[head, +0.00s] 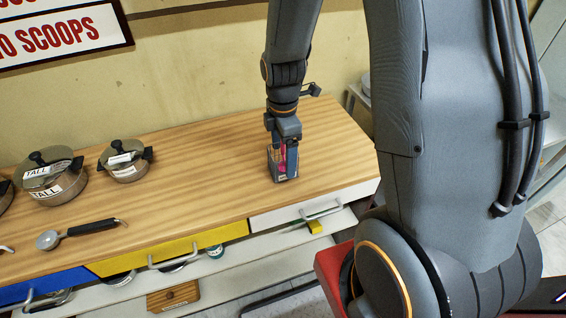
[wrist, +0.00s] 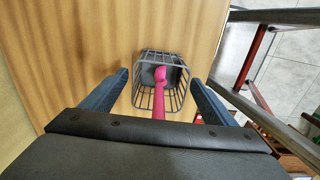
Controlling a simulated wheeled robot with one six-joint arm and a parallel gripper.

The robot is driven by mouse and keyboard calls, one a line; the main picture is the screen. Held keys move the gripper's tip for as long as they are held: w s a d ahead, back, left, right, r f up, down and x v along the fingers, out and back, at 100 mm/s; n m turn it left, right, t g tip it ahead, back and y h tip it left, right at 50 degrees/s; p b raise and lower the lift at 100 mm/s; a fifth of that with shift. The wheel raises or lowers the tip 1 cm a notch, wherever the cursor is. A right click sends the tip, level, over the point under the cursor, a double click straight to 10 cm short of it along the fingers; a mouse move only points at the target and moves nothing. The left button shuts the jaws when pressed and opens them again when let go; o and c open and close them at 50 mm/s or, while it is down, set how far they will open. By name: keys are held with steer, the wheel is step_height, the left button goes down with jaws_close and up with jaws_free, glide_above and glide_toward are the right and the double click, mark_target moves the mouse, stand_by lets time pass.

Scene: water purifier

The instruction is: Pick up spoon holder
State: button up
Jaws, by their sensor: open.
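The spoon holder (head: 275,157) is a small dark wire basket standing upright on the wooden counter, towards its right end. A pink spoon (head: 283,157) stands in it. In the wrist view the basket (wrist: 146,97) lies between and slightly beyond my fingertips, with the pink spoon (wrist: 159,95) leaning inside. My gripper (head: 284,158) points down over the holder. In the wrist view my gripper (wrist: 160,78) is open, one finger on each side of the basket, with gaps visible on both sides. In the head view a finger hides part of the holder.
The wooden counter (head: 200,165) has pots with lids (head: 125,160) and a black-handled ladle (head: 90,228) to the left. Drawers with handles, yellow (head: 190,243) and white (head: 290,213), run along its front. The wall is close behind. Counter around the holder is clear.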

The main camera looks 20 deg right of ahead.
steer(key=shift+c, duration=0.3)
steer(key=c, duration=1.1)
steer(key=shift+c, duration=0.3)
steer(key=shift+r, duration=0.1)
